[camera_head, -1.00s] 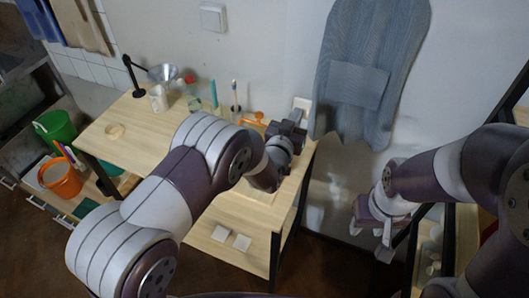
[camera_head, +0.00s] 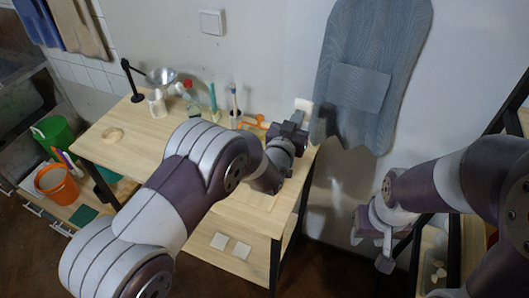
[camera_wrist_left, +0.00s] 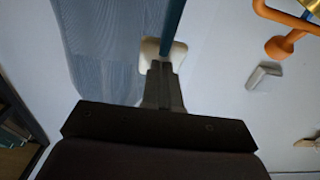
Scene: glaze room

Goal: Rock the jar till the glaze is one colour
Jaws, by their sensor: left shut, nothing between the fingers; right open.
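A small clear vessel with a red top (camera_head: 189,90) stands at the back of the wooden table; I cannot tell whether it is the jar, and its contents are too small to read. A whitish cup (camera_head: 157,103) stands left of it. My left gripper (camera_head: 297,121) is at the table's back right corner, to the right of both. Its fingers (camera_wrist_left: 164,88) are shut and empty in the left wrist view, in front of a white rounded block (camera_wrist_left: 152,50). My right gripper (camera_head: 372,235) is open and empty, off the table to the right.
An orange fixture (camera_head: 252,123) is on the wooden table (camera_head: 125,158), close to my left arm. A metal funnel (camera_head: 161,76) sits on a black stand behind the cup. A blue-grey apron (camera_head: 365,75) hangs on the wall.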

